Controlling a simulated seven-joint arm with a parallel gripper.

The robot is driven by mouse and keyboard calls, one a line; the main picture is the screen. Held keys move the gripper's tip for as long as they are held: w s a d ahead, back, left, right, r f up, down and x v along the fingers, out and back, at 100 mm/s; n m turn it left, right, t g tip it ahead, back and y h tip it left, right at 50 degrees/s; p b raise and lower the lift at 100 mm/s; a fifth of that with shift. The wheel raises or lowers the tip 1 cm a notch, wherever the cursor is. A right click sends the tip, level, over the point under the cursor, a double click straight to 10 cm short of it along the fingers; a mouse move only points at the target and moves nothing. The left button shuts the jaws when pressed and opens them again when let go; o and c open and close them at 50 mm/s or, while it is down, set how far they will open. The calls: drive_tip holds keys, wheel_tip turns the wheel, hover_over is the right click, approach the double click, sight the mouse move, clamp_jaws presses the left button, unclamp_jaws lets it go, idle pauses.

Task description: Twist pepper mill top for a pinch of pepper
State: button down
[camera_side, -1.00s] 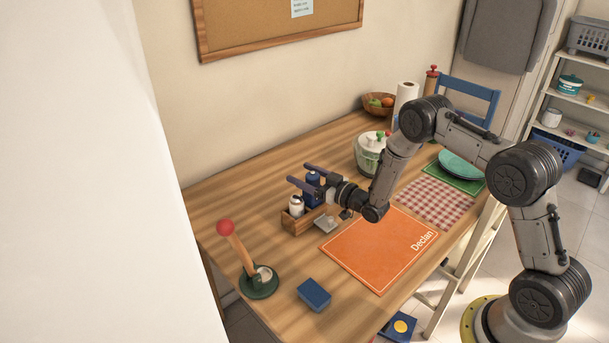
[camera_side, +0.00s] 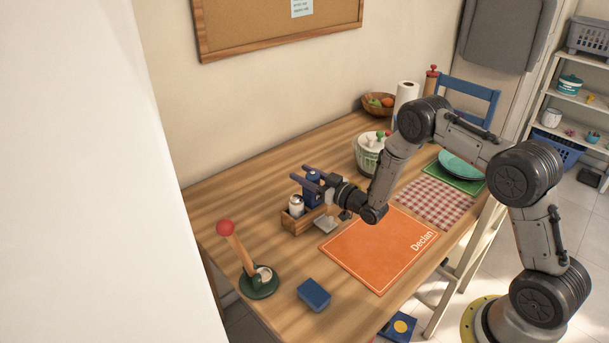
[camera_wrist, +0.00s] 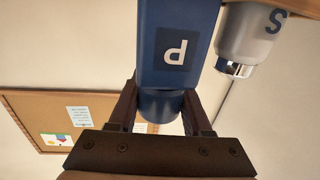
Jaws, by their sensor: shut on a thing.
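The pepper mill is blue with a "P" label and stands upright in the wooden caddy in the side view (camera_side: 312,196). It also shows upside down in the wrist view (camera_wrist: 158,60), its round blue top (camera_wrist: 160,106) between the fingers. My gripper (camera_side: 299,173) lies level above the caddy and is shut on the mill's top; the wrist view shows a finger on each side (camera_wrist: 160,98). The white salt shaker (camera_side: 296,206) stands beside the mill, with an "S" and a metal cap in the wrist view (camera_wrist: 248,40).
The wooden caddy (camera_side: 291,224) stands on the table. A small grey dish (camera_side: 325,224) and an orange "Declan" mat (camera_side: 375,252) are near it. A red-knobbed lever (camera_side: 240,250) and blue sponge (camera_side: 314,294) lie toward the front.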

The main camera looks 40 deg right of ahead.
drive_tip(key=shift+m+h, duration=0.4)
drive_tip(key=shift+h, duration=0.2)
drive_tip(key=m+h, duration=0.1)
drive_tip(key=h, duration=0.1)
drive_tip(key=shift+d+m+h, duration=0.2)
drive_tip(key=shift+m+h, duration=0.2)
drive_tip(key=shift+d+m+g+h, duration=0.2)
drive_tip(key=shift+m+h, duration=0.35)
drive_tip(key=shift+h, duration=0.3)
drive_tip(key=shift+d+m+g+h, duration=0.15)
drive_tip(key=shift+m+h, duration=0.4)
drive_tip(key=shift+h, duration=0.3)
drive_tip(key=shift+s+d+h, duration=0.1)
drive_tip(key=shift+h, duration=0.2)
drive_tip(key=shift+c, duration=1.7)
unclamp_jaws()
drive_tip(key=v, duration=1.4)
